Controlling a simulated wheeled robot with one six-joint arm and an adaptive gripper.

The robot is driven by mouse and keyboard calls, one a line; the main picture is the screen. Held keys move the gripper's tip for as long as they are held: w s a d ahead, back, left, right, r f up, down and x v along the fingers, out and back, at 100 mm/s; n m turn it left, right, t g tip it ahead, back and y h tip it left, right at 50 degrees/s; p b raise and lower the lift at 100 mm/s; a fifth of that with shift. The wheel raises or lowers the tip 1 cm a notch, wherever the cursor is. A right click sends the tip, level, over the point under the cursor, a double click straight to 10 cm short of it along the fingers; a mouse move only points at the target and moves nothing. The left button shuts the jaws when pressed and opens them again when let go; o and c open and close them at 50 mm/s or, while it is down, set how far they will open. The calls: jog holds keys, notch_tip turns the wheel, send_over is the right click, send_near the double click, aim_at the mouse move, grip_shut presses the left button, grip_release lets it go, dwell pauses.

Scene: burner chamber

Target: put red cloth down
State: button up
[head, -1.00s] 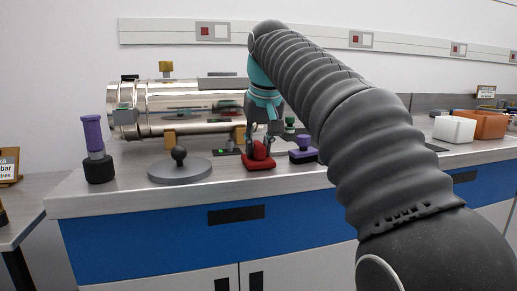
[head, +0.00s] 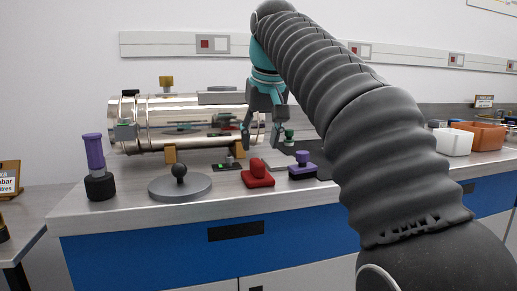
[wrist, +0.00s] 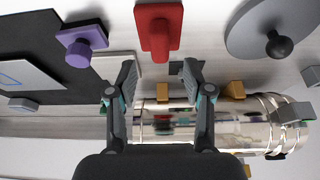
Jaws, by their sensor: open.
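In the wrist view the red cloth (wrist: 159,28) shows at the top centre, beyond my fingertips. My gripper (head: 263,138) is open and empty, above and behind the cloth, apart from it. In the wrist view my gripper (wrist: 157,72) has its two fingers spread wide with nothing between them.
A polished metal cylinder (head: 185,124) lies behind. Left of the cloth are a grey disc with a black knob (head: 180,187) and a purple-handled tool (head: 96,165). Right are a purple-topped block (head: 302,167), a white box (head: 452,140) and an orange box (head: 482,136).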

jog(key=p+v, duration=0.1)
jog(key=v, duration=0.4)
jog(key=shift+r+p, duration=0.15)
jog(key=shift+p, duration=0.15)
jog(key=s+d+f+m, duration=0.1)
jog(key=s+d+f, duration=0.4)
jog(key=s+f, duration=0.3)
jog(key=s+d+f+m, duration=0.1)
jog(key=s+d+f, duration=0.4)
jog(key=f, duration=0.9)
jog(key=s+d+f+m+t+h, duration=0.1)
jog(key=s+d+f, duration=0.4)
jog(key=s+f, duration=0.5)
notch_tip(320, 180, down, 2)
jog(key=shift+s+d+f, duration=0.1)
jog(key=shift+s+d, duration=0.1)
jog(key=shift+s, duration=0.15)
jog(key=shift+c, duration=0.2)
